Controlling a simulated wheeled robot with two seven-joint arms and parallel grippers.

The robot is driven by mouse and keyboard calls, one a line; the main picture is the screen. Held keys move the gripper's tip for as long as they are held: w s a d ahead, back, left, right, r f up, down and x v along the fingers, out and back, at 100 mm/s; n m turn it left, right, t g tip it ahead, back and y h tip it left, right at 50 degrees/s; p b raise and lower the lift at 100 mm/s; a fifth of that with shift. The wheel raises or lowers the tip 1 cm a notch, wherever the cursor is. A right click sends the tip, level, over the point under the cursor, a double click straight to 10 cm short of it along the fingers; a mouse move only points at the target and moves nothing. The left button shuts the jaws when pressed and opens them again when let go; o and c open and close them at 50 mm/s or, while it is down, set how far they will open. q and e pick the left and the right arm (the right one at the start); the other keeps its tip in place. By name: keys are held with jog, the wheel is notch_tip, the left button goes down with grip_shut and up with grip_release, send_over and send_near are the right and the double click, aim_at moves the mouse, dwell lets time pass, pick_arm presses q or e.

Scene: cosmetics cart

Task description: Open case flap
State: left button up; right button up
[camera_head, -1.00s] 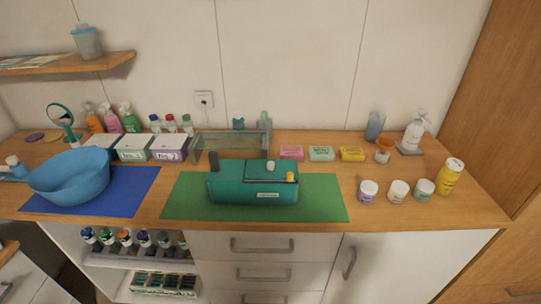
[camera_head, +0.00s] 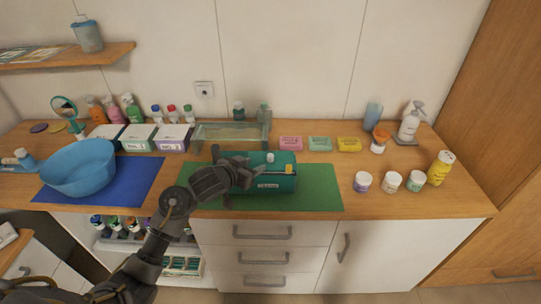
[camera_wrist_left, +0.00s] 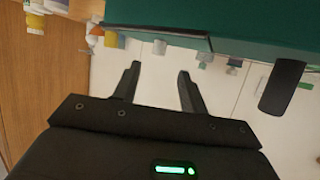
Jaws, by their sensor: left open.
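The teal case (camera_head: 275,184) sits on the green mat (camera_head: 318,199), with a small label on its front and a yellow piece and a white cap on top. My left gripper (camera_head: 246,173) is over the left part of the case and hides its left end. In the left wrist view, the fingers of the left gripper (camera_wrist_left: 157,80) are apart with nothing between them. The teal case also fills the top of that view (camera_wrist_left: 235,22), and a black tab (camera_wrist_left: 283,87) sticks out from it, right of the fingers. I cannot tell whether the gripper touches the case. My right gripper is not in view.
A blue bowl (camera_head: 78,170) stands on a blue mat (camera_head: 130,183) at left. A clear greenish stand (camera_head: 230,136) is behind the case. Pink (camera_head: 290,143), green and yellow boxes stand back right, with several jars (camera_head: 392,181) further right. The mat's right end is clear.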

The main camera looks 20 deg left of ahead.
aim_at(269, 157)
pick_arm(q)
jog(key=x, duration=0.7)
jog(key=p+x, duration=0.1)
jog(key=x, duration=0.3)
jog(key=shift+w+r, duration=0.2)
jog(key=shift+r, duration=0.15)
grip_shut()
